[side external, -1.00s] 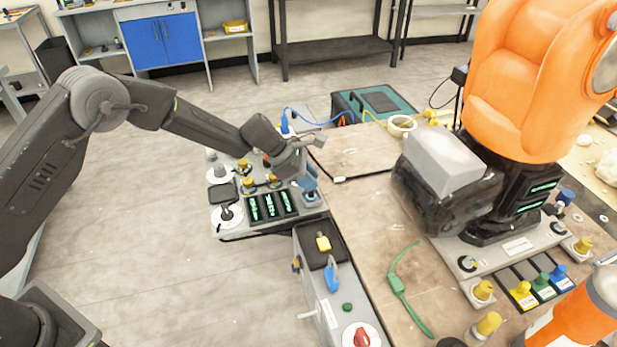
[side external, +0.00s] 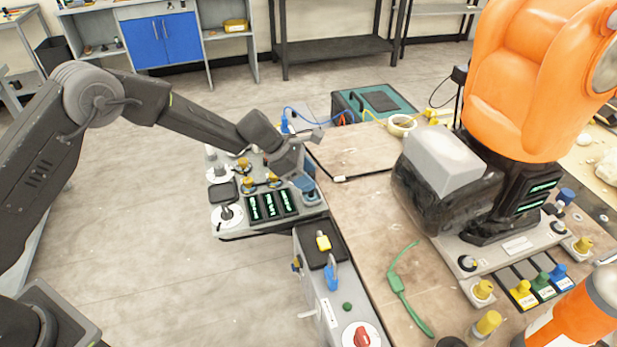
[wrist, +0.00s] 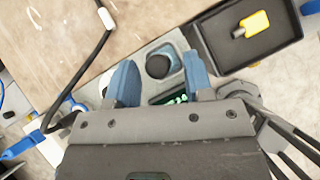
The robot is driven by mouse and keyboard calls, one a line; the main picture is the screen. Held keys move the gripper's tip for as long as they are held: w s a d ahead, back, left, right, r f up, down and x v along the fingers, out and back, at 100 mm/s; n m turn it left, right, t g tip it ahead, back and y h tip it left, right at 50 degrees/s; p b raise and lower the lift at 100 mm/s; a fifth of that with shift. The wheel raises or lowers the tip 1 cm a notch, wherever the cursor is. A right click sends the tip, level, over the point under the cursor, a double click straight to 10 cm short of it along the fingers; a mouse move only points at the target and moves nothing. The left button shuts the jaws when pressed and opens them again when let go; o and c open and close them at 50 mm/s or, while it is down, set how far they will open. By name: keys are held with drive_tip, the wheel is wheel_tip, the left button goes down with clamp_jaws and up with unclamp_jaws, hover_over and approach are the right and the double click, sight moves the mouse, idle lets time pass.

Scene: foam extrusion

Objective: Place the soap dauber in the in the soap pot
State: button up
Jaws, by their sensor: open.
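My gripper (side external: 306,187) is open, with its blue fingers low over the right edge of the grey control console (side external: 232,225). In the wrist view my gripper (wrist: 158,62) has its two fingers apart, on either side of a round black-topped piece (wrist: 158,66) in a pale blue-grey surround. I cannot tell whether the fingers touch it. I cannot tell for sure whether this piece is the soap dauber or the soap pot; neither is clearly recognisable in the side view, where my gripper hides this spot.
A black tray (side external: 312,256) with a yellow tag-like item (side external: 323,241) lies close by, and shows at upper right in the wrist view. A blue padlock-like item (side external: 332,277) is beside it. The wooden table (side external: 365,215) and orange robot (side external: 530,80) stand to the right.

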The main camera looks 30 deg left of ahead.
drive_tip(key=v, duration=1)
drive_tip(key=s+a+r+m+y, duration=0.35)
drive_tip(key=s+r+m, duration=0.75)
drive_tip(key=s+r, duration=0.45)
drive_tip(key=s+a+m+t+y, duration=0.1)
drive_tip(key=s+a+m, duration=0.2)
drive_tip(key=s+m, duration=0.3)
drive_tip(key=s+a+m+t+y, duration=0.1)
drive_tip(key=s+m, duration=0.4)
drive_tip(key=s, duration=0.8)
drive_tip(key=a+y, duration=0.1)
drive_tip(key=a, duration=0.1)
drive_tip(key=shift+s+a+m+t, duration=0.25)
drive_tip(key=shift+s+m+t, duration=0.05)
drive_tip(key=shift+s+m, duration=0.1)
